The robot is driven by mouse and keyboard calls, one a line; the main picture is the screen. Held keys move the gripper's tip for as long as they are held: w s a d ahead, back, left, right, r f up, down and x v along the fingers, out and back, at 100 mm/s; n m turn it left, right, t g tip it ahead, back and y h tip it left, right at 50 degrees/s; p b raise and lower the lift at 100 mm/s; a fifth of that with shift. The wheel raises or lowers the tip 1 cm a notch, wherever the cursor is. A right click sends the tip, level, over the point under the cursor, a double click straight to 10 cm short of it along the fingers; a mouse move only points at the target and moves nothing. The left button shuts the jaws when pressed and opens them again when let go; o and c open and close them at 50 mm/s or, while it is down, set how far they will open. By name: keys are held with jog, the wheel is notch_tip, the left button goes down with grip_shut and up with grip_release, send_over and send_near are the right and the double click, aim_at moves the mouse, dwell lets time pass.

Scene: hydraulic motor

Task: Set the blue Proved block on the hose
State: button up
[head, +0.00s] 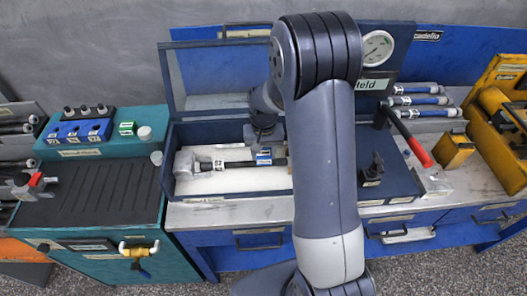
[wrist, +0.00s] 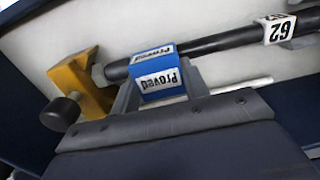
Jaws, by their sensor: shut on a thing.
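The blue Proved block (wrist: 160,75) has white labels reading "Proved", upside down in the wrist view. It also shows in the head view (head: 264,157) inside the open blue case. My gripper (wrist: 158,92) is shut on the block; in the head view the gripper (head: 265,146) is partly hidden by my arm. The black hose (wrist: 228,42) lies along the case and also shows in the head view (head: 239,164). The block is right at the hose and overlaps it in view; I cannot tell whether it touches. A white numbered tag (wrist: 279,29) is around the hose.
A yellow bracket (wrist: 76,78) with a black knob stands at one hose end. The open blue case (head: 181,140) has a pale lining. A teal bench (head: 100,205) is left. A red-handled lever (head: 415,150) and a yellow block (head: 453,150) are right.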

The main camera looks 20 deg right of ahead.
jog(key=shift+f+b, duration=0.5)
jog(key=shift+f, duration=0.05)
jog(key=o, duration=1)
jog(key=shift+o, duration=0.2)
notch_tip(320, 180, up, 11)
jog(key=shift+f, duration=0.1)
jog(key=shift+f, duration=0.1)
notch_tip(320, 180, down, 10)
jog(key=shift+r+p, duration=0.1)
jog(key=shift+p, duration=0.2)
dwell(0.4)
